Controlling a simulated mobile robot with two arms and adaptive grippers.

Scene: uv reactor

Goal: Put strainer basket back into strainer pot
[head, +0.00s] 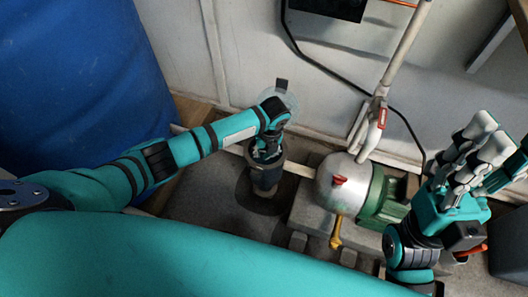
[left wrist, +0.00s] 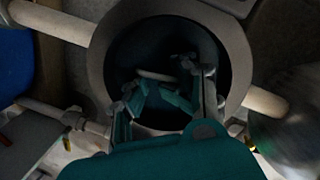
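The strainer pot (head: 267,179) is a dark grey round vessel below my left wrist in the head view. In the left wrist view its wide grey rim (left wrist: 234,50) surrounds a dark interior. My left gripper (left wrist: 160,88) reaches into the pot's mouth, with its teal fingers spread apart. A short pale bar (left wrist: 155,75) shows inside the pot near the fingertips; it may be the basket's handle. The basket's body cannot be made out in the dark. I cannot tell whether the fingers touch the bar. My right gripper (head: 480,150) is open and empty, away from the pot.
A silver and green pump (head: 344,186) with a yellow lever stands right of the pot, and a white pipe (head: 385,85) rises behind it. A blue drum (head: 85,75) fills the left. A pipe runs to each side of the pot. The wall is close behind.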

